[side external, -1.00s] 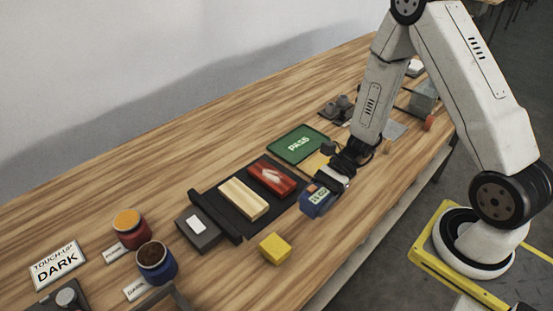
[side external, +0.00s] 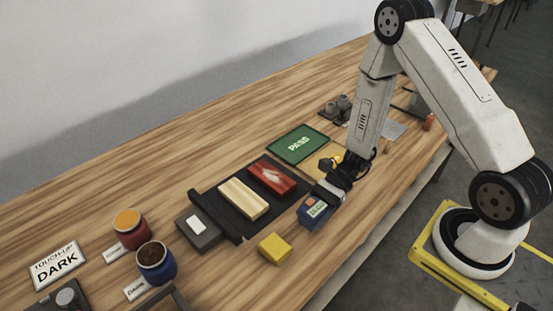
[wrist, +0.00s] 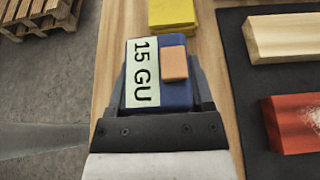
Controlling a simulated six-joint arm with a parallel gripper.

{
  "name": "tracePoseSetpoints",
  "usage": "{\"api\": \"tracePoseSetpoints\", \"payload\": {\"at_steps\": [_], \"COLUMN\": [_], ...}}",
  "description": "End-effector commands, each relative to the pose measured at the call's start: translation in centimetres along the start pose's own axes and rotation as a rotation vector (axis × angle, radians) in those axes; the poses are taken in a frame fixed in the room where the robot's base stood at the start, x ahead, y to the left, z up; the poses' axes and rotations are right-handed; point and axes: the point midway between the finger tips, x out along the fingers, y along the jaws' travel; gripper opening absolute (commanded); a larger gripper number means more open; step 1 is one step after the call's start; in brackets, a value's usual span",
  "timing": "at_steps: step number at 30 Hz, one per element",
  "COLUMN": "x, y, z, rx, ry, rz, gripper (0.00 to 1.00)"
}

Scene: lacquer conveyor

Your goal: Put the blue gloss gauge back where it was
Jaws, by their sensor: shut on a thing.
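The blue gloss gauge (side external: 317,211) has a pale display and an orange button on top. It also shows in the wrist view (wrist: 158,75), its display reading "15 GU". My gripper (side external: 329,191) is shut on it, one finger on each side. The gauge is at the front part of the bench, beside the black conveyor mat; whether it touches the wood I cannot tell.
A black mat (side external: 238,222) holds a pale wood block (side external: 243,198) and a red block (side external: 271,177). A green PASS mat (side external: 297,144) lies behind. Bare wood lies along the bench's front edge.

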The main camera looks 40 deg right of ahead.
Motion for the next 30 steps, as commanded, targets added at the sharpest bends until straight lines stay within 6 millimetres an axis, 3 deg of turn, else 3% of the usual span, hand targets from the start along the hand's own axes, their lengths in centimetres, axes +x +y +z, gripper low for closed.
{"api": "tracePoseSetpoints", "payload": {"at_steps": [12,28,29,30], "x": [1.2,1.4,1.4,1.4], "y": [0.0,0.0,0.0,0.0], "z": [-2.8,-3.4,-3.4,-3.4], "rx": [0.002,0.000,0.000,0.000], "ry": [-0.002,-0.001,0.000,0.000], "rz": [0.001,0.000,0.000,0.000], "gripper": [0.00,0.00,0.77,0.90]}}
